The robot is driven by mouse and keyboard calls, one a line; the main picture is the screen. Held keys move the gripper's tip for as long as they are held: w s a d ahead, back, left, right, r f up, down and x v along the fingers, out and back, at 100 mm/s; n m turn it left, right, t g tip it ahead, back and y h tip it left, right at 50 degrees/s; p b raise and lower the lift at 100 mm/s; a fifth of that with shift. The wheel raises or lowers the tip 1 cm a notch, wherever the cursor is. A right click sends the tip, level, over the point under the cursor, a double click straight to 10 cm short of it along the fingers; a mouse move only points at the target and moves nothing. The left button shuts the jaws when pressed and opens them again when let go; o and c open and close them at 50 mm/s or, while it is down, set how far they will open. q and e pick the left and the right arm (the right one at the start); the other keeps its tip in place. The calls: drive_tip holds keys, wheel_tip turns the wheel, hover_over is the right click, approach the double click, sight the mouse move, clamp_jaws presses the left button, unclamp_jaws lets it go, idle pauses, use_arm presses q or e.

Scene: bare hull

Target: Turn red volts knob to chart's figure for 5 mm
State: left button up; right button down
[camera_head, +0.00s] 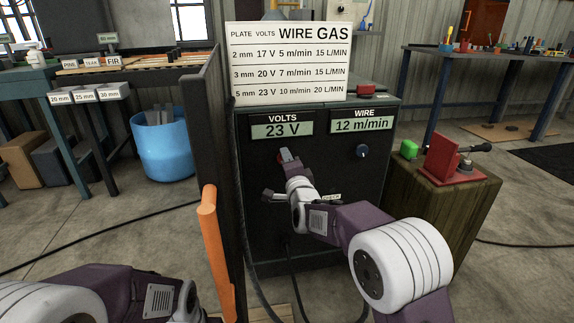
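The dark welding machine (318,222) has a VOLTS display (282,125) reading 23 V and a WIRE display (362,121) reading 12 m/min. The white chart (289,62) above it gives 23 V in its 5 mm row. A small part of the red volts knob (284,154) shows below the VOLTS display. My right gripper (287,162) is at this knob and covers most of it. Its fingers are too hidden to show whether they grip the knob. My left gripper (195,312) is low at the bottom edge, its fingers not clearly visible.
A dark post and an orange bar (209,240) stand left of the machine. Cables cross the floor.

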drive_tip(key=shift+f, duration=0.1)
idle(0.4)
drive_tip(key=c, duration=0.9)
unclamp_jaws()
drive_tip(key=s+d+p, duration=0.1)
drive_tip(key=s+p, duration=0.2)
drive_tip(key=s, duration=0.6)
drive_tip(key=shift+d, duration=0.4)
